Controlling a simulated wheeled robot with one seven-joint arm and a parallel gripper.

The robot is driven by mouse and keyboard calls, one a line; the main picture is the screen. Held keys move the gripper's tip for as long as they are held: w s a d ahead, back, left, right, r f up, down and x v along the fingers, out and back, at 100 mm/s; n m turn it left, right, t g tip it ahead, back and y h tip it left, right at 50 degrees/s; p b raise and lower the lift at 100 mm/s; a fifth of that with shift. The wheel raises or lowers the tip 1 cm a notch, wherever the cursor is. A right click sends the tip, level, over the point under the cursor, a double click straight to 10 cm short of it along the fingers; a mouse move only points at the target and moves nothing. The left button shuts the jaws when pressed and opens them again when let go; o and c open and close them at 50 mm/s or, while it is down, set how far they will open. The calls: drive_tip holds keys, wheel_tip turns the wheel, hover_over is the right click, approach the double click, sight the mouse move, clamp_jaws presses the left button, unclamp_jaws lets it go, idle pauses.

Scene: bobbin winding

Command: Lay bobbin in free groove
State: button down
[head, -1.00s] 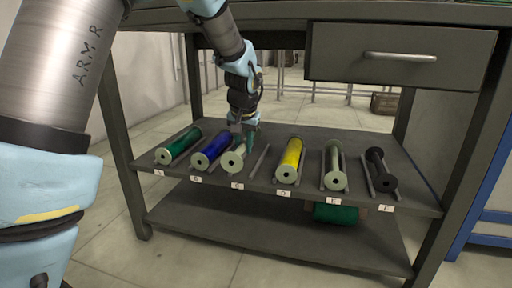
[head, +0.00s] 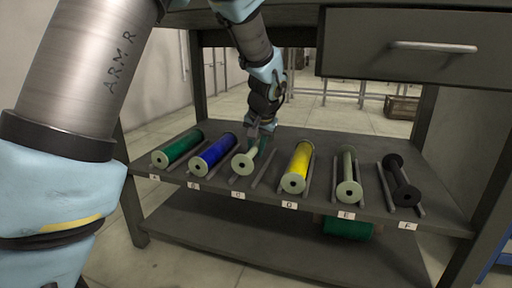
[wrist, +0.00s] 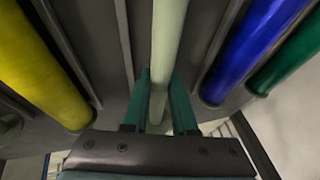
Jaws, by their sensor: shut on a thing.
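My gripper (head: 262,140) is shut on the bare core of a pale green bobbin (head: 242,166) above the groove labelled C. In the wrist view its teal fingers (wrist: 160,110) stand either side of the pale core (wrist: 168,40). The core lies between two thin rails, roughly along them. The near flange looks slightly higher than its neighbours; whether the bobbin touches the rails I cannot tell. One rail of groove C (head: 264,168) shows to its right. The far end is hidden by my gripper.
To the left lie a green bobbin (head: 178,148) in A and a blue one (head: 214,155) in B.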

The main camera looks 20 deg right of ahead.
drive_tip(key=c, duration=0.6)
unclamp_jaws()
drive_tip(key=p+v, duration=0.3)
drive_tip(key=v, duration=0.1)
drive_tip(key=shift+r, duration=0.45)
drive_tip(key=shift+s+a+r+p, duration=0.1)
drive_tip(key=shift+s+r+p, duration=0.1)
drive_tip(key=shift+s, duration=0.25)
drive_tip(key=shift+s+r+p, duration=0.1)
drive_tip(key=shift+s+p, duration=0.05)
drive_tip(key=shift+s, duration=0.25)
drive_tip(key=s, duration=0.3)
drive_tip(key=s+a+p, duration=0.1)
drive_tip(key=s, duration=0.3)
drive_tip(key=s+p, duration=0.1)
drive_tip(key=s, duration=0.2)
drive_tip(key=shift+s+a+f, duration=0.25)
drive_tip(key=shift+a+f, duration=0.05)
drive_tip(key=shift+a, duration=0.1)
